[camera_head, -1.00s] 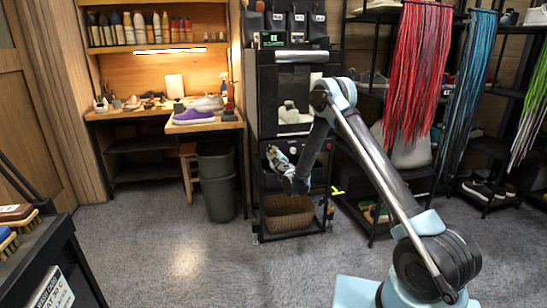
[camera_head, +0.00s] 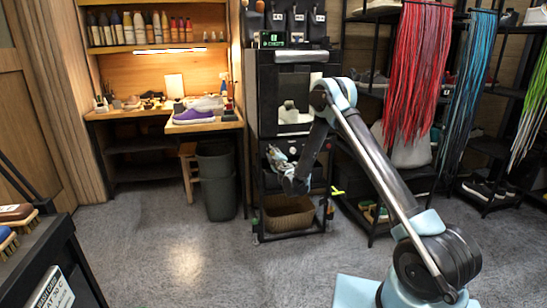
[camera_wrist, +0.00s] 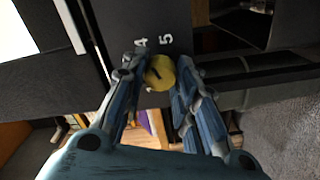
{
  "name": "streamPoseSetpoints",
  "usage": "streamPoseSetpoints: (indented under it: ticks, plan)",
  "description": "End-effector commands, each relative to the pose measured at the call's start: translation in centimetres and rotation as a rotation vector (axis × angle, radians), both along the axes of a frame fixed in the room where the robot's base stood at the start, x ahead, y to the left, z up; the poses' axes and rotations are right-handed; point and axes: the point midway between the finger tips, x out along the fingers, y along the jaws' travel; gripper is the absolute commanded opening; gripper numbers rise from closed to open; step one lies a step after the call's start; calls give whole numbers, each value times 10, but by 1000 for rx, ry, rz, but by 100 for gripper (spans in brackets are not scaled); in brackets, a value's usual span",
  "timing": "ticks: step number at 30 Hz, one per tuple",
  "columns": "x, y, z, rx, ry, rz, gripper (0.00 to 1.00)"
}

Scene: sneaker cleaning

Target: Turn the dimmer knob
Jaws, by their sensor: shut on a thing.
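The dimmer knob (camera_wrist: 159,73) is a round yellow disc with a dark pointer line, on a dark panel (camera_wrist: 150,20) with white numerals beside it. In the wrist view my gripper (camera_wrist: 160,72) has one finger on each side of the knob, shut on it. The pointer line slants across the knob's face. Part of the knob's rim and some numerals are hidden by the fingers. In the head view my gripper (camera_head: 277,156) is at the front of the black cabinet (camera_head: 265,100), and the knob cannot be made out there.
A wicker basket (camera_head: 288,214) sits low in the cabinet's frame. A grey bin (camera_head: 217,180) stands to its left, below a lit workbench (camera_head: 150,112) with shoes. Shoe racks and hanging laces (camera_head: 418,75) are to the right. The floor in front is clear.

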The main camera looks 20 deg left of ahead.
Motion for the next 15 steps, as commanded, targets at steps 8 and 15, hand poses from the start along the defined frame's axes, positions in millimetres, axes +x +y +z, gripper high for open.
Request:
streamPoseSetpoints:
  ticks: [8, 15]
  plan:
    - [-2, 1, -1, 1, 0, 3, 47]
    - [-2, 1, 0, 1, 1, 2, 47]
